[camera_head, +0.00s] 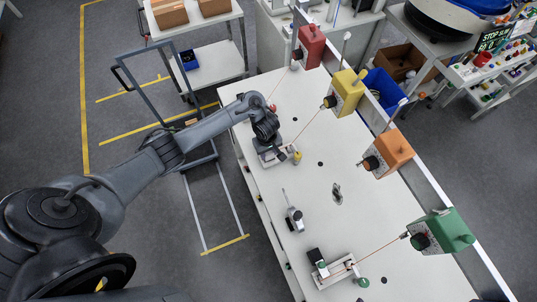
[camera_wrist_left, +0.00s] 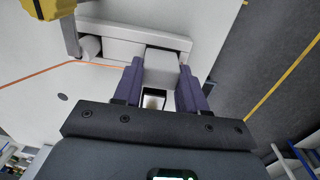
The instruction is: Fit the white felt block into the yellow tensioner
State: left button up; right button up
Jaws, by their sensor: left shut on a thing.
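The yellow tensioner box (camera_head: 345,92) hangs on the rail at the table's far side, with an orange cord running down toward my left gripper (camera_head: 280,153). A small yellow part (camera_head: 297,156) stands beside that gripper. In the left wrist view, the purple fingers of the gripper (camera_wrist_left: 160,68) are shut on the white felt block (camera_wrist_left: 161,62). The block is at the right part of a pale bracket (camera_wrist_left: 125,32). I cannot tell whether it is seated in it. A yellow part (camera_wrist_left: 40,8) shows at the top left. My right gripper is not in view.
Red (camera_head: 309,45), orange (camera_head: 388,153) and green (camera_head: 440,232) boxes hang along the same rail. A similar fixture with a green knob (camera_head: 362,282) stands at the near end of the white table (camera_head: 310,190). A small metal tool (camera_head: 295,219) stands between. The table's middle is mostly clear.

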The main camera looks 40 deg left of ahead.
pick_arm(q)
notch_tip(320, 180, down, 2)
jog(key=shift+f, duration=0.15)
dwell(0.3)
jog(key=o, duration=1.1)
